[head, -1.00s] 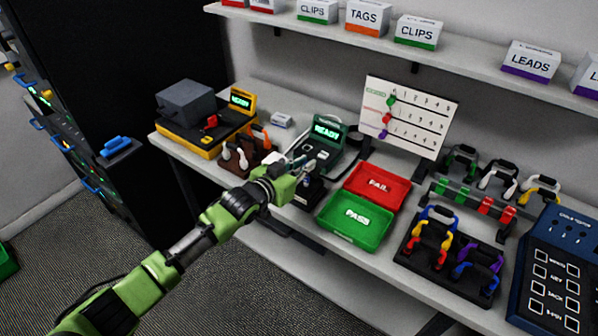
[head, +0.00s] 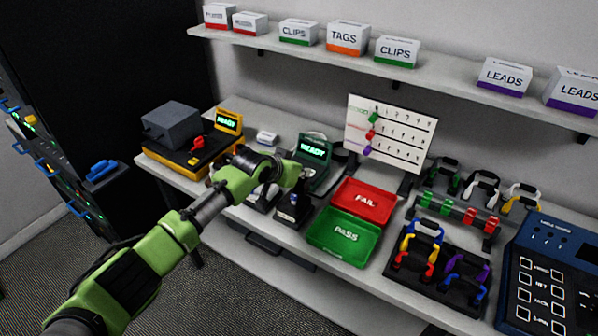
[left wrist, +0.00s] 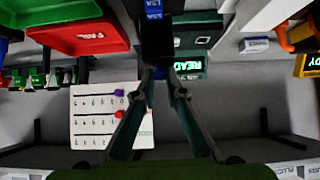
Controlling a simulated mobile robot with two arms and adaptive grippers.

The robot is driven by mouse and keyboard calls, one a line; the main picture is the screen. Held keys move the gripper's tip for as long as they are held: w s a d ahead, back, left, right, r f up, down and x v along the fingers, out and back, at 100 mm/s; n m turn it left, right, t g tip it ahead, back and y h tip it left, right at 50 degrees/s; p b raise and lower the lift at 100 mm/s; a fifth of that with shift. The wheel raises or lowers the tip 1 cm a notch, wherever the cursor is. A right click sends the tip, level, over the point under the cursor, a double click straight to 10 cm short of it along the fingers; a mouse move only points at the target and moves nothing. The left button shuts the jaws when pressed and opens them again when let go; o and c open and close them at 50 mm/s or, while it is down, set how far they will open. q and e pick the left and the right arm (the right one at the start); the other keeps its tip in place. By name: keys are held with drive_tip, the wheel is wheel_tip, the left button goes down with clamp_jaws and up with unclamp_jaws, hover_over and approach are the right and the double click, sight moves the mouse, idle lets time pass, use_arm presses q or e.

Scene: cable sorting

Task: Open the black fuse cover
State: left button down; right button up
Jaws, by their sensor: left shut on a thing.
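In the head view, my left gripper (head: 296,186) points down at a small black upright block (head: 288,213) in front of the green tester (head: 318,172). The arm hides much of the contact, so I cannot tell how far the cover is open. My right gripper is not in view.
The red FAIL tray (head: 387,200) and green PASS tray (head: 318,241) stand right of the block. A yellow-and-black tester (head: 165,157) is at the left. A white chart board (head: 420,150) stands behind. A cable rack (head: 440,287) is further right.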

use_arm(q)
drive_tip(key=shift+w+d+r, duration=0.15)
drive_tip(key=shift+w+r, duration=0.1)
drive_tip(key=shift+r, duration=0.25)
drive_tip(key=c, duration=2.2)
unclamp_jaws()
drive_tip(key=shift+o, duration=0.6)
drive_tip(key=shift+s+f, duration=0.1)
drive_tip(key=shift+f, duration=0.2)
drive_tip(key=v, duration=1.2)
